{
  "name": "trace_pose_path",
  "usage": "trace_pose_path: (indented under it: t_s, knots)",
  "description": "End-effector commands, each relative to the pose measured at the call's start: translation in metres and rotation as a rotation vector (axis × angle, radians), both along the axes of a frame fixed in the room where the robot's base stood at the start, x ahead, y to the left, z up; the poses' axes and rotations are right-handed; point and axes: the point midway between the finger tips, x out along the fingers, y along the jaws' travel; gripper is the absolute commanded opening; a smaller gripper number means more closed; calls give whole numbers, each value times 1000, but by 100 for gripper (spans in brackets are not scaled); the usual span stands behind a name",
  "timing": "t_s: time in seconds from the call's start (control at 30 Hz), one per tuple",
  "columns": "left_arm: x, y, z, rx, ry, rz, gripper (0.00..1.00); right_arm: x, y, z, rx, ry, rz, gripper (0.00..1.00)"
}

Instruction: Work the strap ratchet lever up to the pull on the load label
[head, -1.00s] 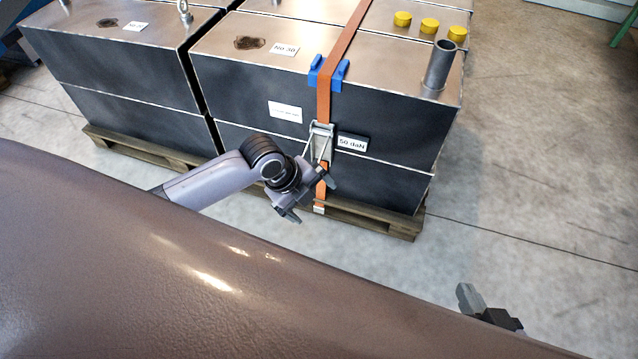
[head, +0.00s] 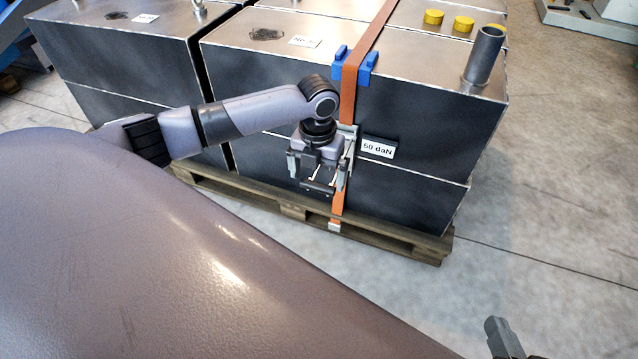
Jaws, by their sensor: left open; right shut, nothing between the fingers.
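The orange strap (head: 362,62) runs over the tank edge and down its dark front face. The load label (head: 378,148) reading "50 daN" is just right of the ratchet. My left gripper (head: 317,182) is open, in front of and slightly left of the ratchet, with its fingers pointing down. A thin metal frame and dark bar show between the fingers; I cannot tell whether they touch the lever. My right gripper (head: 497,336) is shut and empty at the bottom edge, far from the strap.
A blue edge protector (head: 364,70) sits under the strap at the tank's top edge. The tank stands on a wooden pallet (head: 400,240). A pipe stub (head: 485,55) and yellow caps (head: 464,24) are on top. A second tank (head: 125,60) stands left. Floor at right is clear.

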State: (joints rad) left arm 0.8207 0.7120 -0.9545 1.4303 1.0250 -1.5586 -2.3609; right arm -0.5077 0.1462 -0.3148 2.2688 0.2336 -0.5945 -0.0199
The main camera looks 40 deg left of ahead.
Motion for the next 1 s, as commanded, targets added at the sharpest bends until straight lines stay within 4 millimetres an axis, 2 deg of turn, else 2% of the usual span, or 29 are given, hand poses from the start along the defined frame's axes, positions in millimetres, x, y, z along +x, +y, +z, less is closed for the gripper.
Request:
trace_pose_path:
  t_s: [0.03,0.13,0.47,0.5,0.57,0.6,0.7,1.0]
  knots:
    - [0,0,-11,0,1,1,100,1,2,-3,15,-1,5,0]
    - [0,0,-19,1,1,1,100,2,6,-3,36,0,11,0]
    - [0,0,-22,0,-2,1,100,2,8,-1,50,2,15,0]
    - [0,0,-22,0,-2,1,94,2,8,-1,49,2,14,0]
    - [0,0,-22,0,-2,1,74,2,8,-1,49,2,14,0]
    - [0,0,-22,0,-2,1,61,2,8,-1,48,3,15,0]
    - [0,0,-22,0,-1,2,30,2,8,-1,48,3,15,0]
    - [-2,0,-28,10,-38,2,30,2,7,1,40,-1,12,0]
